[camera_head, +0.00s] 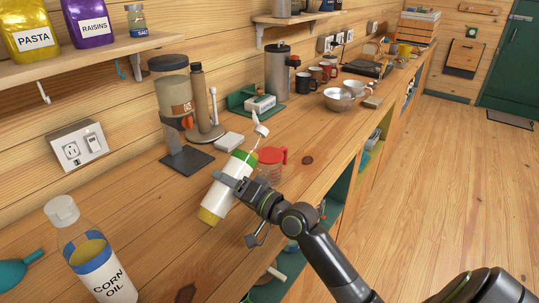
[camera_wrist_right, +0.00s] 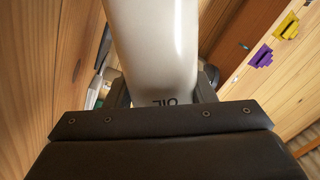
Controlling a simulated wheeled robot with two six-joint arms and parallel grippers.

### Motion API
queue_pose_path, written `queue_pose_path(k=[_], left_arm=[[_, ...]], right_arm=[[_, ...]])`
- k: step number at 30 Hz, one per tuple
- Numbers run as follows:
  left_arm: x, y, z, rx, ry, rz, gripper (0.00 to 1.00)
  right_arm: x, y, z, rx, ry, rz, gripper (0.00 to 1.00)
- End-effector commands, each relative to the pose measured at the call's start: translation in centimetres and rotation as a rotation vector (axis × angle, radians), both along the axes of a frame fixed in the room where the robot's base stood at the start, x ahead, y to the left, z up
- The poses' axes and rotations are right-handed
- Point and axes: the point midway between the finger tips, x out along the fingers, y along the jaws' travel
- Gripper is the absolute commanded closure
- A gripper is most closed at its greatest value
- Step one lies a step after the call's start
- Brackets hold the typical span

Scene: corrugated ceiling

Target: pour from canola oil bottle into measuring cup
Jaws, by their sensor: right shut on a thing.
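The held bottle (camera_head: 216,199) is white with a green band near its top and a yellow lower end. It is tilted, its top toward the upper right. Part of "OIL" shows on its side in the right wrist view (camera_wrist_right: 155,50); I cannot read the rest. My right gripper (camera_head: 236,184) is shut around its middle. The measuring cup (camera_head: 270,168), clear with a red rim and handle, stands upright on the counter just right of the bottle's top. The bottle's white spout and cap (camera_head: 260,130) are above and near the cup. No pouring stream is visible. My left gripper is out of view.
A corn oil bottle (camera_head: 92,258) stands front left near a teal funnel (camera_head: 18,270). A dispenser (camera_head: 178,105) on a dark base stands behind the held bottle. The counter's right edge is close to my arm.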

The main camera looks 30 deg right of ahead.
Motion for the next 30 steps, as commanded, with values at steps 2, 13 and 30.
queue_pose_path(k=[2, 13, 30], left_arm=[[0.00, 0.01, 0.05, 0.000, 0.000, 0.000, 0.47], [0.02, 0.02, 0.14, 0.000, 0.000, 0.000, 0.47], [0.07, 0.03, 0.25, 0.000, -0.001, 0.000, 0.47]], right_arm=[[-0.02, 0.07, 0.11, 0.007, -0.001, 0.000, 0.89], [-0.11, 0.27, -0.12, 0.034, 0.010, 0.000, 0.89], [-0.23, 0.60, -0.45, 0.078, 0.027, 0.001, 0.89]])
